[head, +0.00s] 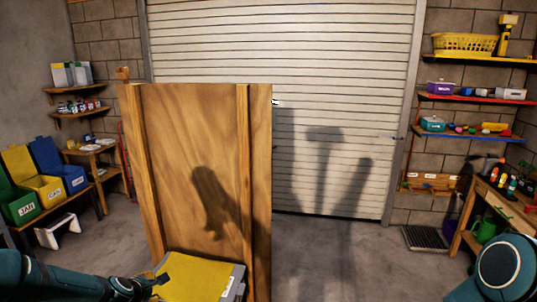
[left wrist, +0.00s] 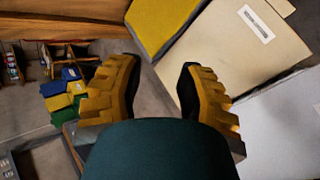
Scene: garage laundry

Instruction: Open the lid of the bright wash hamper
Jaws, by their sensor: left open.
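A box-shaped hamper with a flat yellow lid (head: 195,278) stands at the bottom middle of the head view, in front of a tall wooden panel. The lid looks down on the box, and a pale label shows on its right side. My left gripper (head: 157,284) is at the lid's left edge; contact cannot be told. In the left wrist view my open left gripper (left wrist: 160,78) has empty space between its fingers. The yellow lid (left wrist: 160,22) and a beige panel with a white label (left wrist: 255,25) lie beyond the fingertips. My right gripper is not in view.
The wooden panel (head: 195,150) blocks the space behind the hamper. Green (head: 22,205), yellow (head: 45,185) and blue (head: 70,175) bins stand at the left. A workbench (head: 500,205) and shelves line the right. The floor (head: 340,260) right of the panel is clear.

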